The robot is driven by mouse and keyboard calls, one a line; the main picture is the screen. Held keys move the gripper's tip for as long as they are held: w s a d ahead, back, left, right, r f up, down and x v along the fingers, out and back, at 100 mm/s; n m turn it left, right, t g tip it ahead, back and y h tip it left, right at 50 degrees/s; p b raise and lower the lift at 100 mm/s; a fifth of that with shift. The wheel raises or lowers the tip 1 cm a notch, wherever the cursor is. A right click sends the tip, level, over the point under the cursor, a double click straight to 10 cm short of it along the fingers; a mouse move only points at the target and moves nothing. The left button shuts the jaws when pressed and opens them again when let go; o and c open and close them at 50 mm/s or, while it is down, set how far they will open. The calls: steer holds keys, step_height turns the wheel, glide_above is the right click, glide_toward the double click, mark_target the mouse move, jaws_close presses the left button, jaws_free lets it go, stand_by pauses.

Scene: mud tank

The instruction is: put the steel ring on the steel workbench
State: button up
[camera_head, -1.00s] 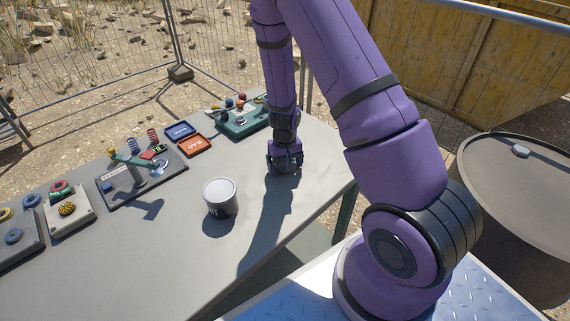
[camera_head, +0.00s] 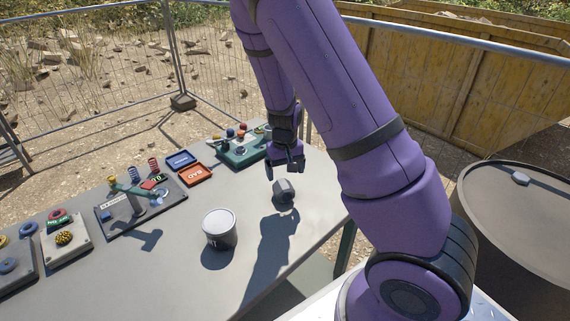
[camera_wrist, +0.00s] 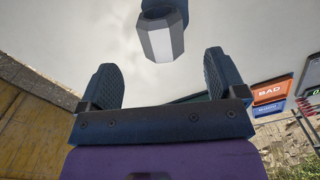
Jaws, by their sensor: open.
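The steel ring (camera_head: 284,193), a grey hexagonal piece, stands on the steel workbench (camera_head: 200,283) near its right end, right of the grey can. In the wrist view the ring (camera_wrist: 162,36) shows beyond the fingertips, with a dark opening at the top edge of the picture. My gripper (camera_head: 288,168) is open and empty, just above the ring and a little behind it in the head view. In the wrist view a clear gap shows between the two fingers of my gripper (camera_wrist: 163,70).
A grey can (camera_head: 219,229) stands left of the ring. A blue tray (camera_head: 182,159) and a red BAD tray (camera_head: 195,174) lie behind, beside a green panel (camera_head: 243,149). A lever panel (camera_head: 140,205) is further left. A dark drum (camera_head: 515,215) stands right.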

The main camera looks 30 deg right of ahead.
step_height(320, 180, up, 2)
steer(key=shift+r, duration=0.1)
steer(key=w+r+t+h, duration=0.15)
steer(key=r+t, duration=0.25)
steer(key=r, duration=0.5)
steer(key=w+r+t, duration=0.3)
steer(key=r+t, duration=0.1)
steer(key=r, duration=0.5)
steer(key=s+d+r+m+h, duration=0.1)
steer(key=s+d+r+h, duration=0.15)
steer(key=s+r, duration=0.6)
steer(key=s+a+r+n+g+y, duration=0.1)
steer(key=s+a, duration=0.3)
steer(key=s, duration=0.6)
steer(key=s+a+r+n+g+y, duration=0.1)
steer(key=s+a+r+n+y, duration=0.1)
steer(key=s, duration=0.8)
steer(key=a+r+y, duration=0.1)
steer(key=a+r, duration=0.1)
steer(key=a, duration=0.1)
steer(key=shift+s+a+g, duration=0.2)
steer(key=shift+s+g, duration=0.1)
steer(key=shift+s, duration=0.1)
